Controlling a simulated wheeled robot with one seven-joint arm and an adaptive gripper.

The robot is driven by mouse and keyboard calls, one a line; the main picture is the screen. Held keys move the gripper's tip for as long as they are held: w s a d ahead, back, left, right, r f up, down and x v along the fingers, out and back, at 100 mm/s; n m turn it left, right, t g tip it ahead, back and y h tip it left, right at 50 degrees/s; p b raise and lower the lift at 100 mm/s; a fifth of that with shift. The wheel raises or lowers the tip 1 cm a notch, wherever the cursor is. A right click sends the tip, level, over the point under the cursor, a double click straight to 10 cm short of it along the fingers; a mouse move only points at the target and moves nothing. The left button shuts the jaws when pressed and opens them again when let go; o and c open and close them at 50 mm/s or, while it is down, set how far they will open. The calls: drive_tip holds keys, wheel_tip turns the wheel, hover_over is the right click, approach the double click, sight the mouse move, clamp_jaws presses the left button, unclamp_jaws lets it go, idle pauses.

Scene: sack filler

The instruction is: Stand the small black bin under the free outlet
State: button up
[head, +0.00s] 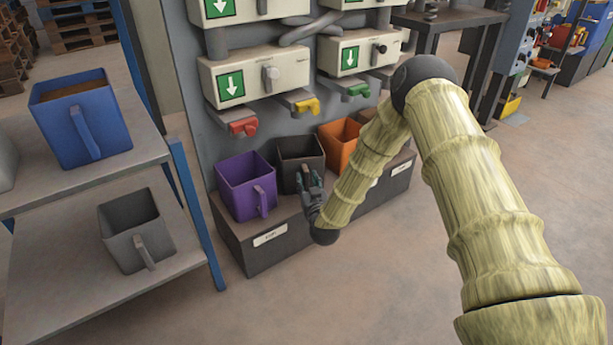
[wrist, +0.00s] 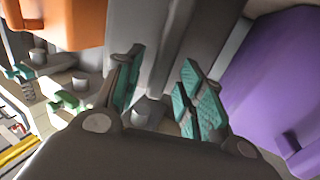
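The small black bin (head: 300,160) stands upright on a low dark plinth (head: 262,255), between a purple bin (head: 246,184) and an orange bin (head: 338,142). Above them hang a red outlet (head: 243,126), a yellow outlet (head: 307,106) and a green outlet (head: 359,90). The black bin is roughly below the yellow one. My gripper (head: 309,188) is at the black bin's handle side. In the wrist view my gripper (wrist: 160,92) has its teal-padded fingers apart, with the dark grey handle (wrist: 178,65) seemingly between them and a gap visible. Contact is unclear.
The purple bin (wrist: 285,90) and orange bin (wrist: 72,20) flank my gripper closely in the wrist view. A shelf rack (head: 75,245) at the left holds a filled blue bin (head: 75,125) and an empty grey bin (head: 133,228). The floor before the plinth is clear.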

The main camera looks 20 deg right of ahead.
drive_tip(key=s+p, duration=0.4)
drive_tip(key=s, duration=0.6)
drive_tip(key=s+a+f+g+y, duration=0.15)
drive_tip(key=s+f+g, duration=0.35)
drive_tip(key=s+f, duration=0.5)
drive_tip(key=s+a+f+g+y, duration=0.15)
drive_tip(key=s+f+g, duration=0.4)
drive_tip(key=s, duration=0.75)
drive_tip(key=s+d+f+g+h, duration=0.1)
drive_tip(key=s+g, duration=0.2)
drive_tip(key=s, duration=1)
drive_tip(key=s+d+g+h, duration=0.1)
drive_tip(key=s+g, duration=0.3)
drive_tip(key=s, duration=0.8)
drive_tip(key=shift+s+d+f, duration=0.35)
drive_tip(key=shift+f, duration=0.05)
drive_tip(key=shift+g, duration=0.25)
drive_tip(key=shift+c, duration=0.3)
